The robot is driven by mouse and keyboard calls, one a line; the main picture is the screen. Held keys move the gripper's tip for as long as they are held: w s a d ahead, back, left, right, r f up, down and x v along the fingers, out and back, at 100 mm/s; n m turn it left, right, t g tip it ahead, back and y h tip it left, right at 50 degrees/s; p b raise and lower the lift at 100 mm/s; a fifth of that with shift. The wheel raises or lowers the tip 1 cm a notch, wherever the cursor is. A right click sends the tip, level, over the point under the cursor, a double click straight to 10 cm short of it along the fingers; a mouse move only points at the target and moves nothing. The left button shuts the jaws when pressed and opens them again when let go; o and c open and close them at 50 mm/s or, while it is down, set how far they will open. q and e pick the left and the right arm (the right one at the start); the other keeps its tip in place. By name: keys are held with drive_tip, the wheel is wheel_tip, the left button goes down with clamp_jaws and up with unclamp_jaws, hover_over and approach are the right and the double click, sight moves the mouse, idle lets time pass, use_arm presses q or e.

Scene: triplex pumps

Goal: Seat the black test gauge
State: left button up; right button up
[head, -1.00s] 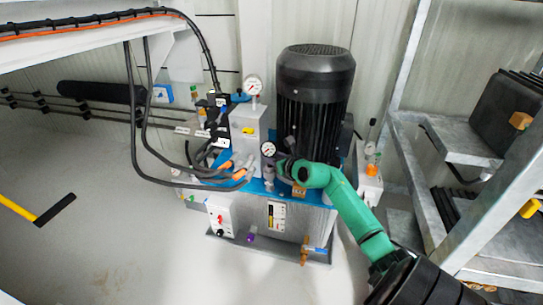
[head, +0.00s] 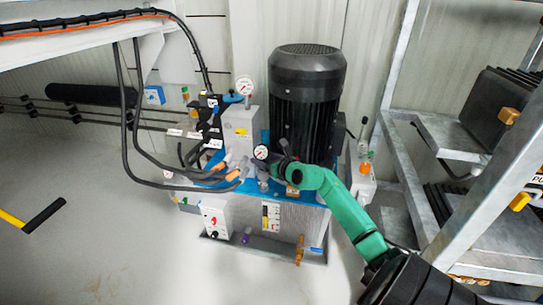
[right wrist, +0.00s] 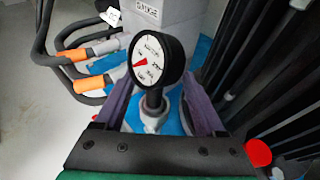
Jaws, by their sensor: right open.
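The black test gauge (right wrist: 158,55) has a black rim, a white dial and a red mark. It stands nearly upright, its dark stem meeting a silver hex fitting (right wrist: 153,117) on the blue-topped unit; I cannot tell how deep the stem sits. It also shows small in the head view (head: 261,152). My right gripper (head: 277,155) is open, its two purple-grey fingers on either side of the gauge stem in the right wrist view (right wrist: 156,95), with gaps visible. My left gripper is not in view.
A second gauge (head: 244,86) stands on the grey block behind. A tall black motor (head: 306,95) rises close to my right arm. Hoses with orange sleeves (right wrist: 72,87) lie left of the gauge. Metal shelving (head: 450,140) stands at the right. The floor at left is mostly clear.

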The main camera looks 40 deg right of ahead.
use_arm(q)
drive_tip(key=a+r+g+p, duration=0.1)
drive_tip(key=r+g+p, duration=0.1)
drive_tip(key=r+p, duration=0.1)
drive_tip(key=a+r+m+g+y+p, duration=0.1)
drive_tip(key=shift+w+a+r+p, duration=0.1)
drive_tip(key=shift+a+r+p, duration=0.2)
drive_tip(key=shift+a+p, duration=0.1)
use_arm(e)
drive_tip(key=v, duration=1.4)
drive_tip(key=shift+r, duration=0.15)
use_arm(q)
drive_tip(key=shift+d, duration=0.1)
use_arm(e)
drive_tip(key=shift+s, duration=0.1)
